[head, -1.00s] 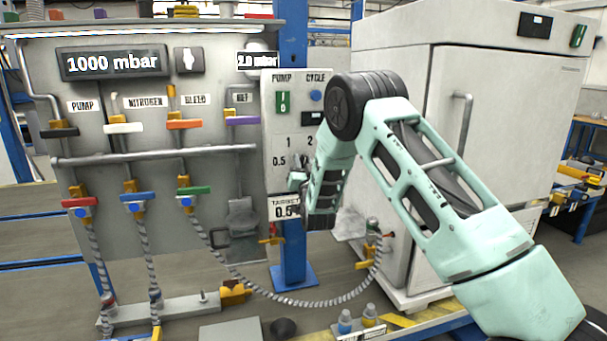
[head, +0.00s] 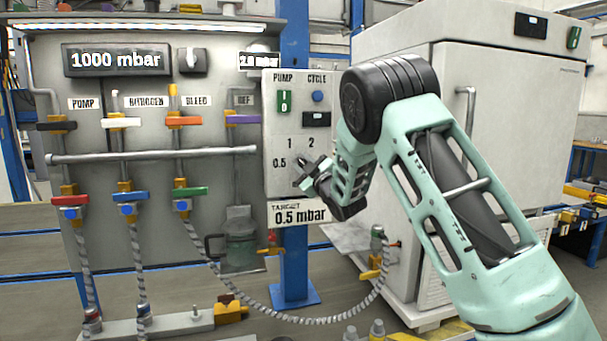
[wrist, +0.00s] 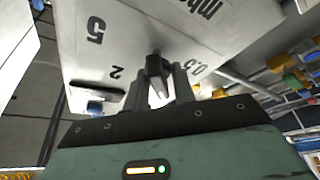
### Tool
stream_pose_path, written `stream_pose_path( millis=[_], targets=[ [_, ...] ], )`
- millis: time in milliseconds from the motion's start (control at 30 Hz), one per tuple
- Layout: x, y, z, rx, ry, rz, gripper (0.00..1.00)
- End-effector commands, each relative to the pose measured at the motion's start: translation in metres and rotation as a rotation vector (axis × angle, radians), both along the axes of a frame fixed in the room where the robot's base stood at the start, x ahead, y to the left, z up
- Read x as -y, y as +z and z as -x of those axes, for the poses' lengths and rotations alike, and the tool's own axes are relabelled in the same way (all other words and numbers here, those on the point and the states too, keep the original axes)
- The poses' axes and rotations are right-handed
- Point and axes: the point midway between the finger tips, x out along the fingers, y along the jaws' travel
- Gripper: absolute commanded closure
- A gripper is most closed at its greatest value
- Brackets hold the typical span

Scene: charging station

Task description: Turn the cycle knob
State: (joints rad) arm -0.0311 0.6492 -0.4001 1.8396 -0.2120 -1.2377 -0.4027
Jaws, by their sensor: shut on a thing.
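The control box (head: 291,110) hangs on the blue post and carries the labels PUMP and CYCLE. On its lower half is a dial printed with 1, 2 and 0.5; the wrist view also shows 5 and part of "mbar" on the panel face (wrist: 125,50). My gripper (head: 305,175) is at this dial, coming from the right. In the wrist view my gripper (wrist: 160,82) is shut on the small dark knob (wrist: 157,66), a finger on either side. The knob's pointer is largely hidden, so I cannot tell its setting.
A target label (head: 299,215) reading 0.5 mbar is below the dial. A green pump switch (head: 284,102) and blue button (head: 317,96) are above it. A valve panel (head: 150,95) with coloured handles stands left; a grey cabinet (head: 525,115) stands right, behind my arm.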

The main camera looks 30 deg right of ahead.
Motion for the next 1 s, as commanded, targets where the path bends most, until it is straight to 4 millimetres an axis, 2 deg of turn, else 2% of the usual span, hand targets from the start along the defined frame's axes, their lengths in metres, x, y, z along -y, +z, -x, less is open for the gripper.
stream_pose_path(
  millis=[600, 1000],
  targets=[
    [-0.0013, -0.0041, -0.0003, -0.158, 0.0, 0.545, 0.97],
    [-0.0014, -0.0046, -0.0004, -0.22, 0.0, 0.757, 0.97]
  ],
)
